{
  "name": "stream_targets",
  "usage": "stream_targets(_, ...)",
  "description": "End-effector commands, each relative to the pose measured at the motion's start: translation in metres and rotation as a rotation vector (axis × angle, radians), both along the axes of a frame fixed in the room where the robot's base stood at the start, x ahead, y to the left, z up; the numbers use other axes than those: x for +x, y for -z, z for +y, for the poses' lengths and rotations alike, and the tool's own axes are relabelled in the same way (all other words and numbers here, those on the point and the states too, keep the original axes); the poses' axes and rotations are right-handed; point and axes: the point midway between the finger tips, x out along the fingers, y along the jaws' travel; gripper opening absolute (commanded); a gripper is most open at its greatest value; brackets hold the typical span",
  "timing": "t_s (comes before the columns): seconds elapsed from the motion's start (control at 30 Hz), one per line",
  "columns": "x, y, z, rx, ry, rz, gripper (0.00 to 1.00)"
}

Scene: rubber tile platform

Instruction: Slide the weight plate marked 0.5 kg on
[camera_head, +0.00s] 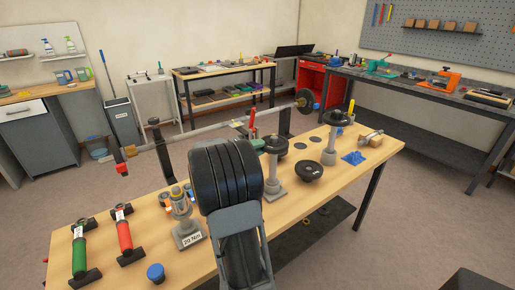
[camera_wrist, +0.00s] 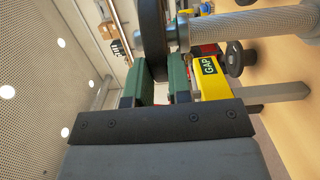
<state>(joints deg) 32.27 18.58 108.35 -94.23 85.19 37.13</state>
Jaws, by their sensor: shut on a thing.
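My gripper (camera_wrist: 161,74) is shut on a black weight plate (camera_wrist: 152,38), seen edge-on between the green pads in the wrist view. The plate's marking does not show. The silver knurled bar (camera_wrist: 250,24) has its end close beside the plate; I cannot tell whether it enters the plate's hole. My arm hides most of my gripper and the held plate there.
Black discs on grey posts (camera_head: 275,146) (camera_head: 335,119) stand right of my arm, with a loose black disc (camera_head: 308,170) between them. A yellow block (camera_wrist: 209,77) marked GAP is beside my jaws. Green (camera_head: 79,252) and red (camera_head: 124,236) handled tools lie front left.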

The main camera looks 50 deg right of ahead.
Motion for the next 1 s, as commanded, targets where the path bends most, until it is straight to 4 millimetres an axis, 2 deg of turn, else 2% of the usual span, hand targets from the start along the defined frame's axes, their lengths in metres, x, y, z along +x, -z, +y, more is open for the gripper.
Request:
stream_targets(0.4,0.0001,0.0097,0.0,-0.003,0.0,-0.001,0.0)
stream_targets(0.43,0.0001,0.0082,0.0,-0.003,0.0,-0.001,0.22)
stream_targets(0.7,0.0,0.0086,0.0,-0.001,0.0,0.0,0.48)
stream_targets(1.0,0.0019,0.0102,0.0031,0.001,-0.002,0.0,0.49)
